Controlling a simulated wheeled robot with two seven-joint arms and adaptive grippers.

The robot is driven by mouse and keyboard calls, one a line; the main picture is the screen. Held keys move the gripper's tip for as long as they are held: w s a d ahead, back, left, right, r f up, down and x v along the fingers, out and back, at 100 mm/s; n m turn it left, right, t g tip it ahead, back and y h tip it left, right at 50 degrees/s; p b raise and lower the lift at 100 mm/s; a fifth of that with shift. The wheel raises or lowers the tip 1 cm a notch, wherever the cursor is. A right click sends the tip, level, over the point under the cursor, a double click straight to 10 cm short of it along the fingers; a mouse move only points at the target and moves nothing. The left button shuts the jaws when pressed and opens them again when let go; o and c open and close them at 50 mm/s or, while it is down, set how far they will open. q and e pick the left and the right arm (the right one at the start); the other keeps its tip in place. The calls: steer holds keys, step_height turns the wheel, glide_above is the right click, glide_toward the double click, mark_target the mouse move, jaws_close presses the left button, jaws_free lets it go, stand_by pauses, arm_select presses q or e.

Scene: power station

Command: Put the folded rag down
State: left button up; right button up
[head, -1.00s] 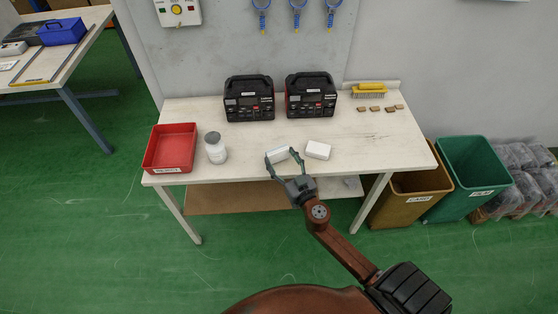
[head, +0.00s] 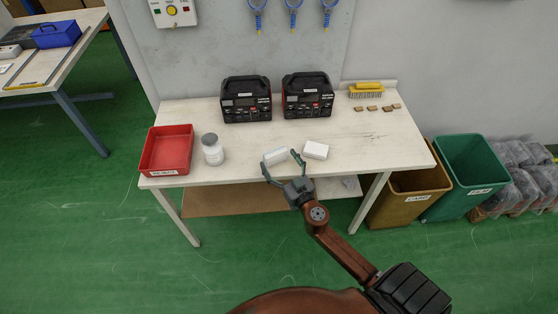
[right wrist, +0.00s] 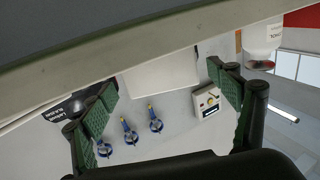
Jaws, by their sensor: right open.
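One white folded rag (head: 275,156) lies on the workbench near its front edge, and a second white folded piece (head: 316,150) lies just right of it. My right gripper (head: 282,163) is open, with its fingers spread to either side of the left piece at the bench's front. In the right wrist view a white block-like piece (right wrist: 160,68) shows beyond and between the open green-padded fingers (right wrist: 164,90). I cannot tell whether either finger touches it. My left gripper is out of view.
On the workbench (head: 385,151) stand a red tray (head: 168,171), a white jar (head: 212,150), two black power units (head: 246,99) (head: 307,97) and a yellow brush (head: 367,88) near several small brown blocks. Brown (head: 408,197) and green (head: 465,178) bins stand at right. The right bench top is mostly clear.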

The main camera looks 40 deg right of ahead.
steer(key=shift+r, duration=0.15)
steer(key=shift+s, duration=0.25)
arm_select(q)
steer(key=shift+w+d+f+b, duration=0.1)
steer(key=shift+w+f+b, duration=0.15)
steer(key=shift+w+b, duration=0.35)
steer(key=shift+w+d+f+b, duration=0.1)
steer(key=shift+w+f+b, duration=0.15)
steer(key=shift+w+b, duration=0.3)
arm_select(e)
steer(key=s+a, duration=0.2)
steer(key=s, duration=0.9)
steer(key=shift+s, duration=0.15)
steer(key=shift+d, duration=0.1)
